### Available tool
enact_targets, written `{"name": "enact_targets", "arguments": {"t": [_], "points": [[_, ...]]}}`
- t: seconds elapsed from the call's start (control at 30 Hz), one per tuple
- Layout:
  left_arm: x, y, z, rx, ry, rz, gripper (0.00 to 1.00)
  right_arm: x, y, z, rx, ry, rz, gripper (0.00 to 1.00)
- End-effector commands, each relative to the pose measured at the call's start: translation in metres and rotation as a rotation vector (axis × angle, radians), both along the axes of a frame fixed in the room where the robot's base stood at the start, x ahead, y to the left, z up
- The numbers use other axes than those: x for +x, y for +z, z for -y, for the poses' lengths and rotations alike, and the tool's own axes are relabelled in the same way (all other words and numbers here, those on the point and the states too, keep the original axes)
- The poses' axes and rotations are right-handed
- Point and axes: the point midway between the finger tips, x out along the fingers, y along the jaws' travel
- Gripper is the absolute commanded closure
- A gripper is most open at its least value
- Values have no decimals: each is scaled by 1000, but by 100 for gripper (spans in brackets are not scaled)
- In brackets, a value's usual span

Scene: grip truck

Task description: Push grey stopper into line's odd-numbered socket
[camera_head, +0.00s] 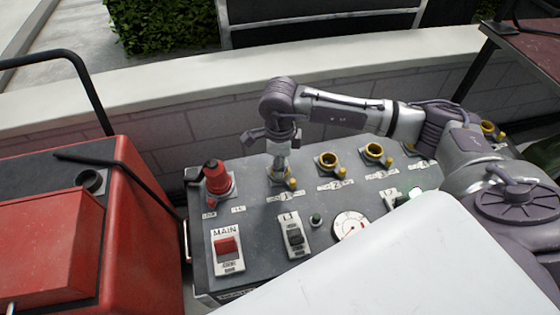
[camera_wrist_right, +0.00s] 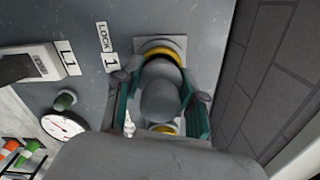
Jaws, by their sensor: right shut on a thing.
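A grey panel (camera_head: 245,258) carries a row of yellow-ringed sockets along its far side. The socket labelled 1 (camera_wrist_right: 150,52) has the words LOCK 1 beside it, and its yellow ring shows partly behind the stopper. My right gripper (camera_head: 281,150) points down at this socket and is shut on the grey stopper (camera_wrist_right: 160,101), with a green-edged finger on each side. The gripper hides most of the stopper in the head view. I cannot tell how far the stopper is inside the socket. Two more sockets, (camera_head: 328,160) and (camera_head: 374,150), stand open to the right. My left gripper is not in view.
A red knob (camera_head: 216,177) stands left of socket 1. A MAIN switch (camera_head: 226,247), an L1 switch (camera_head: 294,237) and a round gauge (camera_head: 350,226) are nearer. A red machine (camera_head: 130,215) is at left, and a low wall (camera_head: 190,125) runs behind the panel.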

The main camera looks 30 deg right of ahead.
Motion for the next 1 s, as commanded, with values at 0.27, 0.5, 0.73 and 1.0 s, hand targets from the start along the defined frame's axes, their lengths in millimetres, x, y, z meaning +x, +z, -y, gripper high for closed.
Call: {"name": "enact_targets", "arguments": {"t": [0.27, 0.5, 0.73, 1.0], "points": [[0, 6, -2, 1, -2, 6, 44, 1, 14, 0, 0, 0, 2, 94], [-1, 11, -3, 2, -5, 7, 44, 1, 24, 0, 0, -1, 4, 94], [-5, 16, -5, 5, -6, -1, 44, 1, 33, 0, 1, -1, 4, 94], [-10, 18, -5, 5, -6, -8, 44, 1, 37, 0, 1, -1, 3, 94]]}}
